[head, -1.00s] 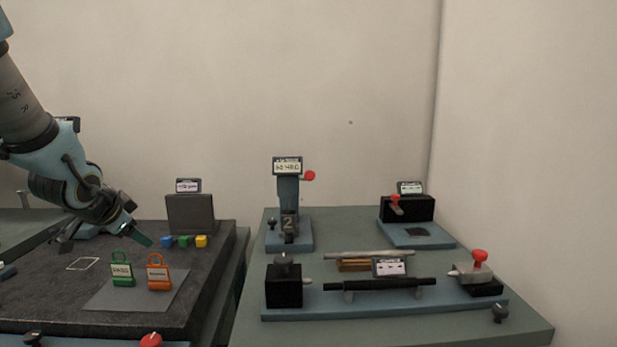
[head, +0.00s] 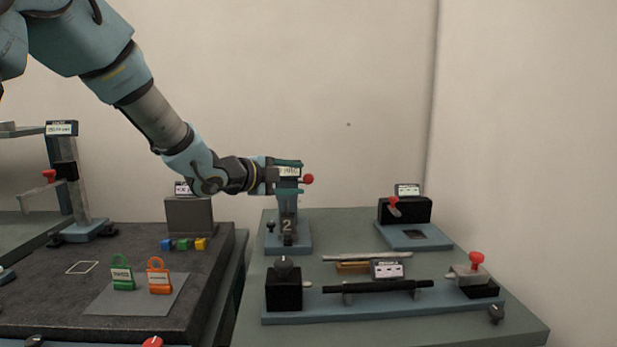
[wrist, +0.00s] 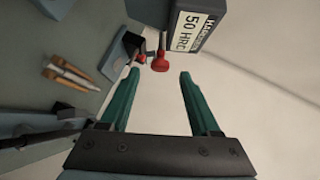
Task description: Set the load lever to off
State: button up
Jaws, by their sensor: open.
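The hardness tester (head: 288,218) is an upright blue-grey stand with a display at its top. In the wrist view its display (wrist: 187,32) reads 50 HRC. A lever with a red ball knob (head: 308,179) sticks out to the right of the tester's head; this red knob also shows in the wrist view (wrist: 159,63). My gripper (head: 301,177) is at the tester's head, its teal fingers one above the other and partly covering the display. In the wrist view my gripper (wrist: 159,72) is open and empty, with the red knob beyond and between the fingertips, apparently not touched.
A black box with a red lever (head: 394,203) stands at the back right. A fixture with a black bar (head: 380,287) and a red-knobbed clamp (head: 474,268) lies in front. Green (head: 122,276) and orange (head: 159,279) tags stand at left. Space right of the tester's knob is clear.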

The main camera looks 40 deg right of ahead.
aim_at(306, 179)
jog(key=shift+p+x, duration=0.6)
jog(key=shift+x, duration=2.1)
grip_shut()
